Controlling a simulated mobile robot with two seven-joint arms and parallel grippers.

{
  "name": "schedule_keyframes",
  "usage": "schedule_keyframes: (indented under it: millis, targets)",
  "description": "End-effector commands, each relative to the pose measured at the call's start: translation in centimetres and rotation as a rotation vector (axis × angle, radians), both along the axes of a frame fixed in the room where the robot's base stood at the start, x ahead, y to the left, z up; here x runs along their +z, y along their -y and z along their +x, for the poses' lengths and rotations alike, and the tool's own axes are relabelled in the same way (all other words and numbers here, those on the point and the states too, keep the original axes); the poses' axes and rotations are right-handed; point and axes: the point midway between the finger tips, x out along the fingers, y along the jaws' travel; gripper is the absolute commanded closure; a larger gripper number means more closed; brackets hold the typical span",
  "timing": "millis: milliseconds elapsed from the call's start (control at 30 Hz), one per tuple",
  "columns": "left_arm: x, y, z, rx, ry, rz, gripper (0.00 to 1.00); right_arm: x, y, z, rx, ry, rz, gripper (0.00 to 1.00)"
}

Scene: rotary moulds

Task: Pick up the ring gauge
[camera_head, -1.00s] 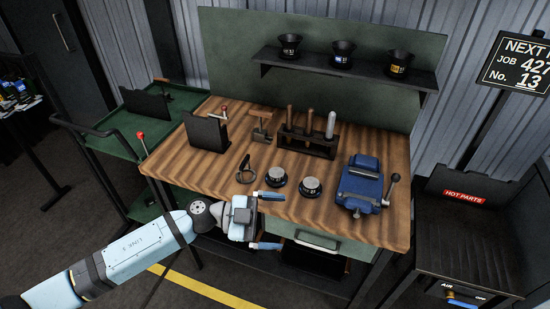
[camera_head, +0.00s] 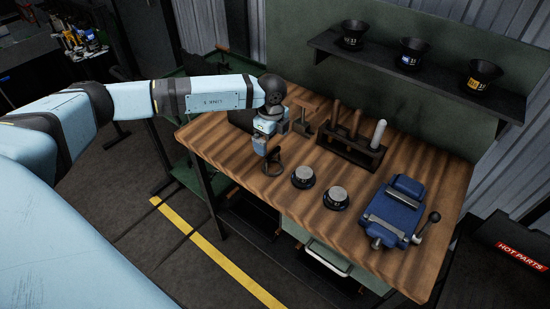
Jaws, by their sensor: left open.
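The ring gauge (camera_head: 273,168), a small dark ring-shaped piece, lies on the wooden bench (camera_head: 235,160) near its left front part. My left gripper (camera_head: 262,149) points down right above it, open, with its fingertips close to the ring. The fingers and wrist partly cover the ring, and I cannot tell whether they touch it. My right gripper is not in view.
Two round dark pieces with silver tops (camera_head: 303,176) (camera_head: 336,198) sit just right of the ring. A tool rack (camera_head: 350,150) stands behind, a blue vise (camera_head: 400,210) at right. A shelf (camera_head: 400,70) holds three dark cups.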

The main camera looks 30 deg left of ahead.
Motion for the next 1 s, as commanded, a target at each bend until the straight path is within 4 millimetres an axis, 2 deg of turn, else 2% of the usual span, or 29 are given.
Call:
schedule_keyframes:
  millis: [100, 367, 633, 933, 967, 1000]
  targets:
    - [-1.9, 0.0, 0.0, -0.001, -0.001, -0.001, 0.00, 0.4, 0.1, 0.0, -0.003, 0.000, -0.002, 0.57]
    - [-3.9, 0.1, 0.0, -0.002, -0.001, -0.002, 0.00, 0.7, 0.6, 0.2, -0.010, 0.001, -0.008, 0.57]
    - [-7.8, 0.1, 0.0, -0.002, -0.001, -0.002, 0.00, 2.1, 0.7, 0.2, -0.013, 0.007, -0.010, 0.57]
    - [-8.6, 0.1, 0.0, -0.003, 0.001, -0.003, 0.00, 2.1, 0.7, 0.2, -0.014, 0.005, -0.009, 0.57]
    - [-8.6, 0.1, 0.0, -0.003, 0.001, -0.003, 0.02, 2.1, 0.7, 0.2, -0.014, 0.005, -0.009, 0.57]
    - [-8.6, 0.1, 0.0, -0.002, 0.001, -0.003, 0.11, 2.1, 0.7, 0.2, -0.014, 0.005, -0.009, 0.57]
